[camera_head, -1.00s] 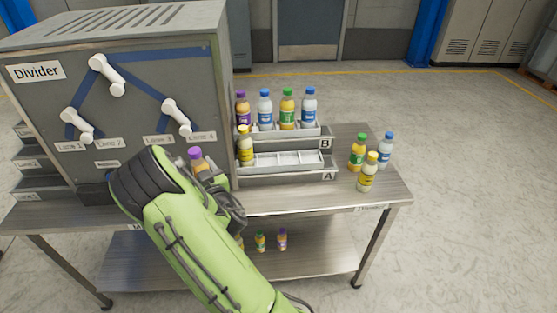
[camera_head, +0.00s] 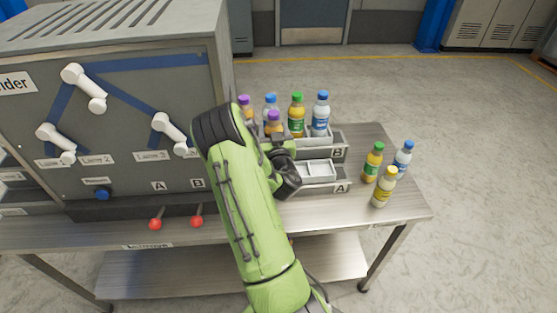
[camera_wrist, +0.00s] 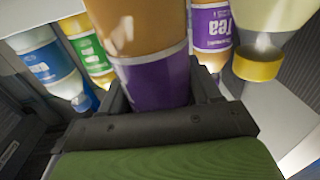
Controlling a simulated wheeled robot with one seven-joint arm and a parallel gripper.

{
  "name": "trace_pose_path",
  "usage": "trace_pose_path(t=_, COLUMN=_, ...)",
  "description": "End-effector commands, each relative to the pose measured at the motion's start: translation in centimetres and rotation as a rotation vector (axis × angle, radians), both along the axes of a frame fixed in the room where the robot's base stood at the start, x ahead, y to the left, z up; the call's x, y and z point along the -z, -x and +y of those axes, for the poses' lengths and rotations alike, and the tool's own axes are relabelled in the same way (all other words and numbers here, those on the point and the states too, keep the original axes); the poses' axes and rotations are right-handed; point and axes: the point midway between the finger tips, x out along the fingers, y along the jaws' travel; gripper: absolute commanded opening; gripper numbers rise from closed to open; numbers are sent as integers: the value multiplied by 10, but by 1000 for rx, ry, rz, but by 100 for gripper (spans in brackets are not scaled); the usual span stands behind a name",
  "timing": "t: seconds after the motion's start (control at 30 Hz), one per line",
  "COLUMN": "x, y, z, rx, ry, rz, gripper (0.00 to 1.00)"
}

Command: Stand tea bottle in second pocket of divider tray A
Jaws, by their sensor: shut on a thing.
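My gripper (camera_head: 283,150) is shut on a tea bottle (camera_head: 273,129) with a purple cap, orange drink and purple label. The bottle fills the middle of the wrist view (camera_wrist: 150,70) between the fingers. It looks upright in the head view, at the left part of divider tray A (camera_head: 341,188). My arm hides the left pockets of tray A; its right pockets show empty. I cannot tell whether the bottle's base is above a pocket or inside one. A yellow-capped bottle (camera_wrist: 258,66) is close beside it in the wrist view.
Tray B (camera_head: 337,152) behind holds another purple-capped bottle (camera_head: 245,108), a blue-capped one (camera_head: 270,103), a green-capped one (camera_head: 296,117) and a white-labelled one (camera_head: 320,115). Three loose bottles stand right of the trays. The divider cabinet (camera_head: 110,130) is at left, with two red-knobbed levers (camera_head: 197,221).

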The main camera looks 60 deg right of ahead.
Motion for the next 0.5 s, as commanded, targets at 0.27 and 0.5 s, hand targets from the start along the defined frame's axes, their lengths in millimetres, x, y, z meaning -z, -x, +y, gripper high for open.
trace_pose_path(t=0.27, x=57, y=0, z=0, rx=0, ry=0, rz=-3, gripper=21)
trace_pose_path(t=0.5, x=88, y=0, z=0, rx=0, ry=1, rz=-3, gripper=21)
